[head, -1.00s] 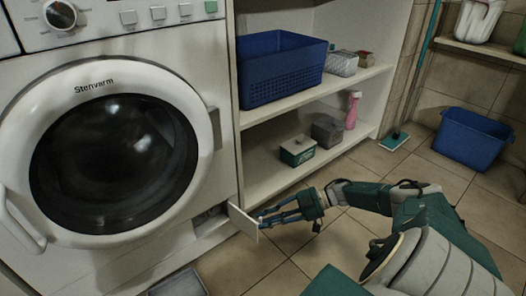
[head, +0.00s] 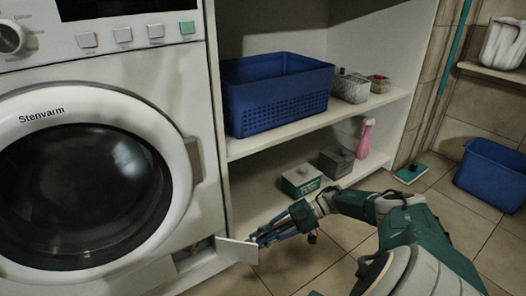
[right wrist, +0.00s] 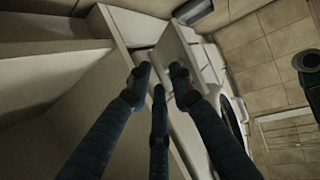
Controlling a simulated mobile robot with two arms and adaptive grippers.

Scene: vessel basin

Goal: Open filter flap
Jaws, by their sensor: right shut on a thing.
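The filter flap (head: 238,250) is a small pale panel at the lower right corner of the white washing machine (head: 110,95). It stands swung out from the front, and the dark filter opening (head: 193,256) shows to its left. My right gripper (head: 264,240) is shut on the flap, its blue fingers at the flap's right edge. In the right wrist view the flap (right wrist: 172,52) shows between the fingertips, partly hidden by them. My left gripper is not in view.
A white shelf unit (head: 245,147) stands right of the machine, with a blue basket (head: 275,100) on it and small boxes (head: 302,180) and a pink bottle (head: 365,138) below. A blue tub (head: 492,175) stands on the floor at right. Tiled floor (head: 310,262) is clear in front.

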